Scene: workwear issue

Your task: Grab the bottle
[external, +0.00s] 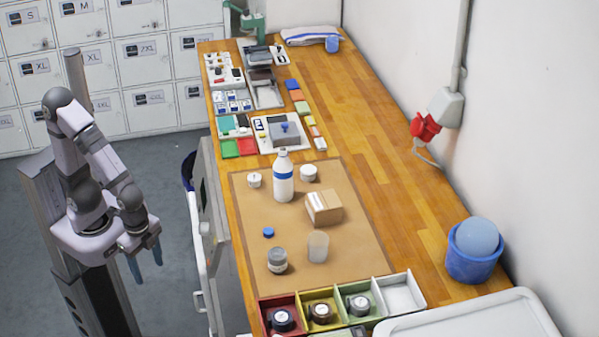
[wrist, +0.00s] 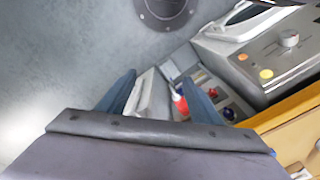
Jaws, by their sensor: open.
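The bottle (external: 284,178) is white with a blue band and a white cap. It stands upright on the brown mat (external: 362,225) on the wooden bench, in the external view. My gripper (external: 146,263) hangs off the left side of the bench, well to the left of the bottle and lower in the picture. It is open and empty, its two blue fingers apart. In the wrist view my gripper (wrist: 165,95) shows its fingers spread, and the bottle cannot be made out there.
Near the bottle stand two white jars (external: 309,172), a cardboard box (external: 324,207), a blue cap (external: 268,232), a grey-lidded jar (external: 277,261) and a translucent cup (external: 318,246). Coloured bins (external: 401,294) line the near end. A grey panel (external: 208,190) stands along the bench's left edge.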

